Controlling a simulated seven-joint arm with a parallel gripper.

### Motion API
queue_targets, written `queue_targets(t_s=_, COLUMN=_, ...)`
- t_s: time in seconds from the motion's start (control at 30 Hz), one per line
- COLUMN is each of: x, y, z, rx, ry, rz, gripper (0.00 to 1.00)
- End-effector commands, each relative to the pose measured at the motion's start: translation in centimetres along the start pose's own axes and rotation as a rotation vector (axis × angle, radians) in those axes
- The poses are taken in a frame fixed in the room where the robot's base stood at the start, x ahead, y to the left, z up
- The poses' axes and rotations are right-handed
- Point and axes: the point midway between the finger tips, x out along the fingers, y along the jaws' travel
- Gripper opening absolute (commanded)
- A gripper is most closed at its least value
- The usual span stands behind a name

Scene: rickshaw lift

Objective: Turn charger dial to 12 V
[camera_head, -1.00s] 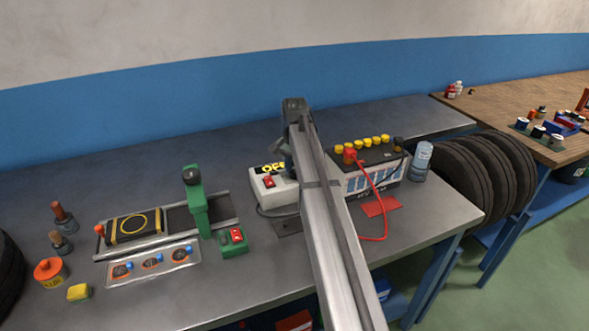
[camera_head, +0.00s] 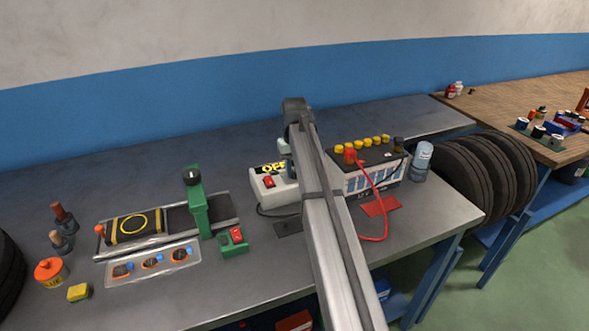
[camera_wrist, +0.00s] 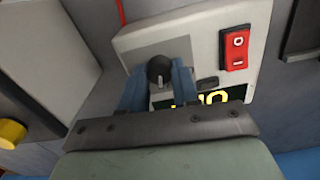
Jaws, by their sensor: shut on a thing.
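The white charger (camera_head: 275,186) stands on the grey bench, just left of my arm in the head view. It also shows in the wrist view (camera_wrist: 205,45). Its black dial (camera_wrist: 159,70) has a pale pointer mark. My gripper (camera_wrist: 158,88) is shut on the dial, with one blue-grey finger on each side of it. The charger's red rocker switch (camera_wrist: 235,48) is right of the dial. A yellow lit display (camera_wrist: 212,98) is partly hidden by my gripper; in the head view it appears to read OFF. My arm hides the charger's right part in the head view.
A battery (camera_head: 372,170) with yellow caps, a red clamp and a red cable stands right of my arm. A green-framed conveyor device (camera_head: 196,205) and a green switch box (camera_head: 233,241) are to the left.

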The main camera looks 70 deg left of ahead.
Motion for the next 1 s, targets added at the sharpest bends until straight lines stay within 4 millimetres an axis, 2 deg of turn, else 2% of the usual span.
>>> queue_targets(t_s=0.4, x=0.00, y=0.03, z=0.06, rx=-0.193, ry=-0.001, rz=0.000, gripper=0.00)
queue_targets(t_s=0.97, x=0.00, y=0.03, z=0.06, rx=-0.221, ry=-0.001, rz=0.000, gripper=0.00)
queue_targets(t_s=1.0, x=0.00, y=0.03, z=0.06, rx=-0.221, ry=-0.001, rz=0.000, gripper=0.33)
